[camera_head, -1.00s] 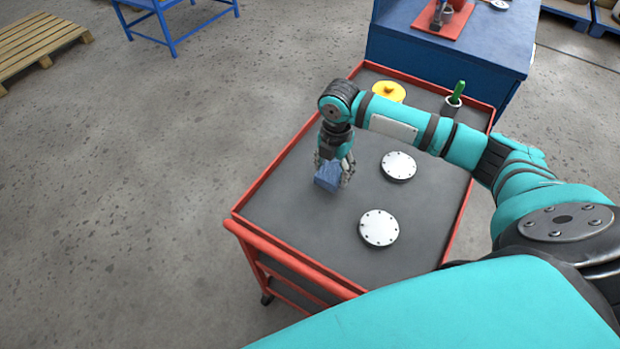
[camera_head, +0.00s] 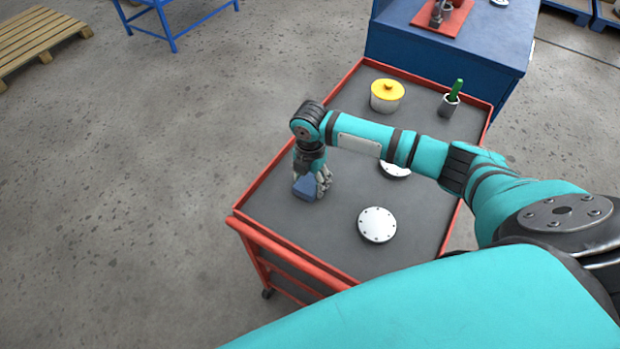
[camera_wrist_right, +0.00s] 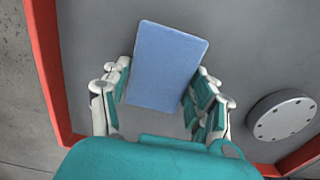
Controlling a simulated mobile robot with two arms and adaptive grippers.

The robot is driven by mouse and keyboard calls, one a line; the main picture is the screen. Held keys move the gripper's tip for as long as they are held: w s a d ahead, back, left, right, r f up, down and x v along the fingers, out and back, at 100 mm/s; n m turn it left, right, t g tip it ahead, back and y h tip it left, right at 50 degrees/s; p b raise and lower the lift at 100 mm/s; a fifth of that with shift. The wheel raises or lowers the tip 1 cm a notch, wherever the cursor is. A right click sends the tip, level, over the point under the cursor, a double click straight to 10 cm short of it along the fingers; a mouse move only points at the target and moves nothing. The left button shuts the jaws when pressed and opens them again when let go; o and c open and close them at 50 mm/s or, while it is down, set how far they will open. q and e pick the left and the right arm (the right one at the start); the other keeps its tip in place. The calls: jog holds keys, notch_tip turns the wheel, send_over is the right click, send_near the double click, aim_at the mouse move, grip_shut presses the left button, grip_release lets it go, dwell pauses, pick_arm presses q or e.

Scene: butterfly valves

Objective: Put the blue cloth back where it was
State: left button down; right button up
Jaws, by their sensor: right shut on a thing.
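The blue cloth (camera_head: 305,188) is a folded block at the left part of the grey-topped, red-rimmed cart. My right gripper (camera_head: 313,186) points down and is shut on it. In the right wrist view the cloth (camera_wrist_right: 168,66) sits tilted between the two fingers of the gripper (camera_wrist_right: 160,100). I cannot tell whether the cloth touches the cart top (camera_head: 300,234). My left gripper is out of view.
A white flange disc (camera_head: 377,225) lies front right of the gripper; another (camera_head: 395,168) is partly hidden behind my arm. A yellow-lidded pot (camera_head: 387,95) and a cup with a green handle (camera_head: 452,98) stand at the back. A blue bench (camera_head: 450,55) stands beyond.

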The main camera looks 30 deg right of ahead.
aim_at(310, 181)
jog(key=o, duration=1.1)
jog(key=shift+f, duration=0.1)
notch_tip(310, 181, up, 12)
jog(key=shift+r+b, duration=0.15)
jog(key=shift+b, duration=0.3)
